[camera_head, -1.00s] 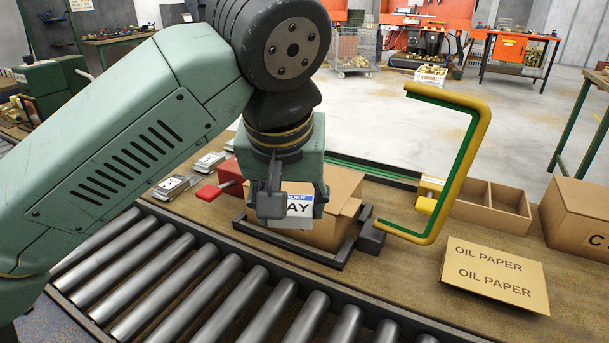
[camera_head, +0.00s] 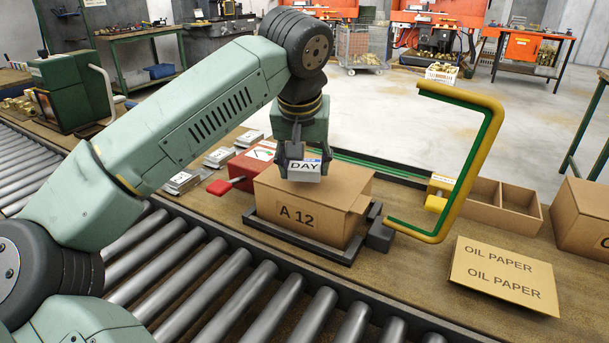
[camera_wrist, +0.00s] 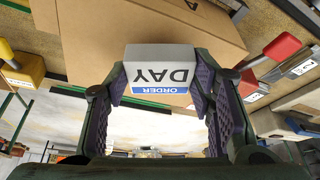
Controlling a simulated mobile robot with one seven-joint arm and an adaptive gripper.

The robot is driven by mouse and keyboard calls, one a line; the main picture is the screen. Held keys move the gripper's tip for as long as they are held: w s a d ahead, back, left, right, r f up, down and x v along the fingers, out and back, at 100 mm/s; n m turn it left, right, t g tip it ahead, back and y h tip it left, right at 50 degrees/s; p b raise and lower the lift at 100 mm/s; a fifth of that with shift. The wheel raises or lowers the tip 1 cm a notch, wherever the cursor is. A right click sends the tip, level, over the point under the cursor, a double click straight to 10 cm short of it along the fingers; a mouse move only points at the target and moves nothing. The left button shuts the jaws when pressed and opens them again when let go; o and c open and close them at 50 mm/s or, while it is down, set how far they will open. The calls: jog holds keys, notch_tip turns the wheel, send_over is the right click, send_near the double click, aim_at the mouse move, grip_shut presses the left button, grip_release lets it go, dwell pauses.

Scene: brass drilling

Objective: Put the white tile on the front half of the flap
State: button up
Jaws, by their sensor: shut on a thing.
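My gripper (camera_head: 303,160) is shut on the white tile (camera_head: 305,172), a small block printed "DAY" under a blue strip. The tile also shows in the wrist view (camera_wrist: 162,72), between both finger pads (camera_wrist: 160,85), with its print upside down reading "ORDER DAY". The cardboard box (camera_head: 275,215), marked "A 12", sits in a dark frame. The tile is at the box's top, in front of part of the top flap (camera_head: 345,187). I cannot tell whether the tile touches the flap. The cardboard fills the upper wrist view (camera_wrist: 130,25).
A yellow and green bent bar (camera_head: 468,170) rises right of the box. A red lever (camera_head: 222,186) is on its left. An "OIL PAPER" sheet (camera_head: 505,275) and an open divided carton (camera_head: 500,205) lie to the right. Rollers (camera_head: 240,300) run in front.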

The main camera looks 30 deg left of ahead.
jog(key=shift+f, duration=0.8)
jog(key=shift+f+b, duration=0.25)
jog(key=shift+b, duration=0.05)
jog(key=o, duration=1.1)
jog(key=shift+o, duration=0.2)
jog(key=shift+r, duration=0.15)
jog(key=p+v, duration=0.8)
jog(key=v, duration=0.4)
jog(key=shift+w+r, duration=0.1)
jog(key=shift+r, duration=0.05)
